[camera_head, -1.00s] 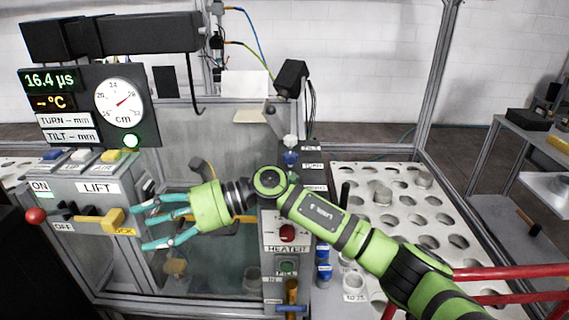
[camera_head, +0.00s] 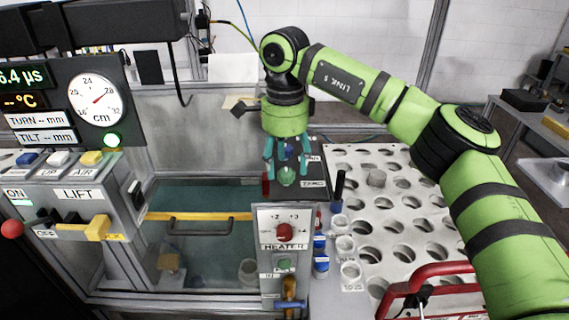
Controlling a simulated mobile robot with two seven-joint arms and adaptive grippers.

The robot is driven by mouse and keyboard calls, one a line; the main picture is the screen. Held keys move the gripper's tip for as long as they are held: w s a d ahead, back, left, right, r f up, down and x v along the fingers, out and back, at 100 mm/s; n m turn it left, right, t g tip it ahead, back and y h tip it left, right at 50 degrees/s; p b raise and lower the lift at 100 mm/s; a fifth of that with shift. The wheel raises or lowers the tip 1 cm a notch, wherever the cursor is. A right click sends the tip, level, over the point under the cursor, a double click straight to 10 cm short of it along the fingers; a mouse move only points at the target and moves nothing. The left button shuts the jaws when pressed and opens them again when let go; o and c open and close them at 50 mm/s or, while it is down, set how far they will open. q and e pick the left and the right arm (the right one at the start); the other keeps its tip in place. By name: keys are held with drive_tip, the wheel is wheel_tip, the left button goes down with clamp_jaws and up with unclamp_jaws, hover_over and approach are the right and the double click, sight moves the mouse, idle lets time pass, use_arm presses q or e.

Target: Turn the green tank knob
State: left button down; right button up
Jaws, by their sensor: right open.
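A green knob (camera_head: 287,177) sits on the dark panel behind the heater box, beside a small white label that is hard to read. My right gripper (camera_head: 287,164) points down over it, with its teal fingers spread. The fingertips are at or just above the knob; I cannot tell whether they touch it. A blue knob (camera_head: 290,150) shows partly behind the fingers. Another small green knob (camera_head: 284,264) is on the front of the heater box, below the red knob. My left gripper is not in view.
The heater box (camera_head: 268,240) with a red knob (camera_head: 284,231) stands in front. A yellow bar (camera_head: 200,216) crosses the tank on the left. A perforated white plate (camera_head: 400,205) with several holes lies on the right, near a red handle (camera_head: 425,283).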

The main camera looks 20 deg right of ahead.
drive_tip(key=shift+f, duration=1)
drive_tip(key=c, duration=1.1)
drive_tip(key=shift+m, duration=0.7)
drive_tip(key=shift+c, duration=0.2)
drive_tip(key=m+b, duration=0.1)
drive_tip(key=m, duration=0.2)
drive_tip(key=m+b, duration=0.1)
drive_tip(key=m, duration=0.3)
drive_tip(key=shift+m, duration=0.3)
drive_tip(key=m, duration=0.4)
drive_tip(key=shift+w+m+b, duration=0.1)
drive_tip(key=shift+m+b, duration=0.2)
drive_tip(key=shift+b, duration=0.1)
drive_tip(key=shift+d+r+m+b, duration=0.15)
drive_tip(key=shift+m+b, duration=0.25)
drive_tip(key=shift+m, duration=1.7)
drive_tip(key=shift+r, duration=0.1)
